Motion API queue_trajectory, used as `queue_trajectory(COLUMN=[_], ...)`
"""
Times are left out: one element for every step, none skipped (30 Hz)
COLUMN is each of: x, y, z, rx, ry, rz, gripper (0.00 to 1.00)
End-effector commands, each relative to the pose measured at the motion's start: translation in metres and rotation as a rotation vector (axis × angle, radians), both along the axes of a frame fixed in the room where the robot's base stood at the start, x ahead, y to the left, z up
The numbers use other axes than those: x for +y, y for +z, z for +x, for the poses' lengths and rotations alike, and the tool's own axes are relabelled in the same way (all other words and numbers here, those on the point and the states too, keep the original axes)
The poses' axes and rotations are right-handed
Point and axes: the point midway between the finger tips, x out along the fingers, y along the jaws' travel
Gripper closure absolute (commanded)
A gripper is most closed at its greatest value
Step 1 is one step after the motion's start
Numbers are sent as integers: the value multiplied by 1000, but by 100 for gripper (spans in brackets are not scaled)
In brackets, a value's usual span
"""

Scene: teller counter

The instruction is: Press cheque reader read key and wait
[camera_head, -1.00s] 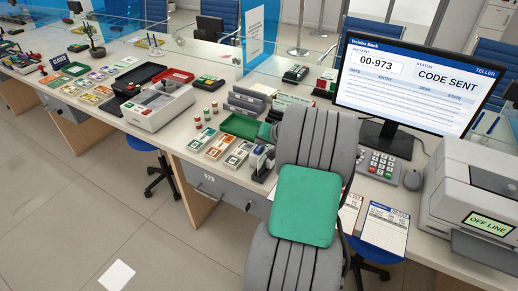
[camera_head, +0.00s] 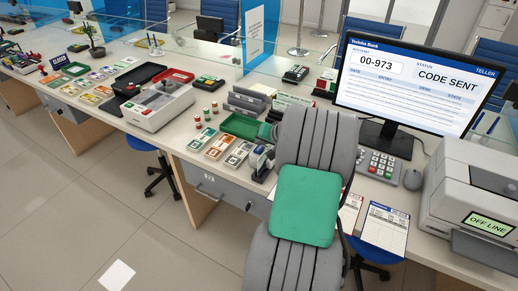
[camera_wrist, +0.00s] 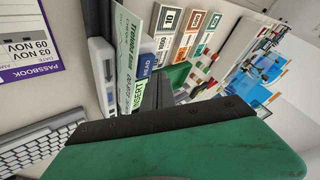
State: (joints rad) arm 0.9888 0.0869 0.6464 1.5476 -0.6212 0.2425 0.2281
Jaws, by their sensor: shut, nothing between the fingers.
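The cheque reader (camera_head: 262,162), a small grey and blue upright device, stands at the counter's front edge just left of my arm in the head view. My gripper (camera_wrist: 157,92) shows as dark fingers, shut and empty, right beside the label end of the reader. Whether they touch it I cannot tell. In the head view my arm hides the gripper.
A monitor (camera_head: 415,85) reads CODE SENT. Floor in front is clear.

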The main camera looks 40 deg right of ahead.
Motion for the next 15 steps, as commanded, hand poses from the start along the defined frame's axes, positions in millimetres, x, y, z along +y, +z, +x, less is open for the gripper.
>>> queue_trajectory(x=[0, 0, 0, 0, 0, 0, 0, 0, 0, 0, 0, 0, 0, 0, 0], y=[0, 0, 0, -1, -2, -3, -5, -6, -8, -9, -10, -9, -9, -9, -9], z=[0, 0, 0, 0, 0, 0, 0, 0, 0, 0, 0, 0, 0, 0, 0], rx=[0, 0, 0, 0, 0, 0, 0, 0, 0, 0, 0, 0, 0, 0, 0], ry=[0, 0, 0, 0, 0, 0, 0, 0, 0, 0, 0, 0, 0, 0, 0], rz=[0, 0, 0, 0, 0, 0, 0, 0, 0, 0, 0, 0, 0, 0, 0], gripper=[100, 100, 100, 100, 100, 100, 100, 100, 100, 100, 100, 100, 100, 100, 100])
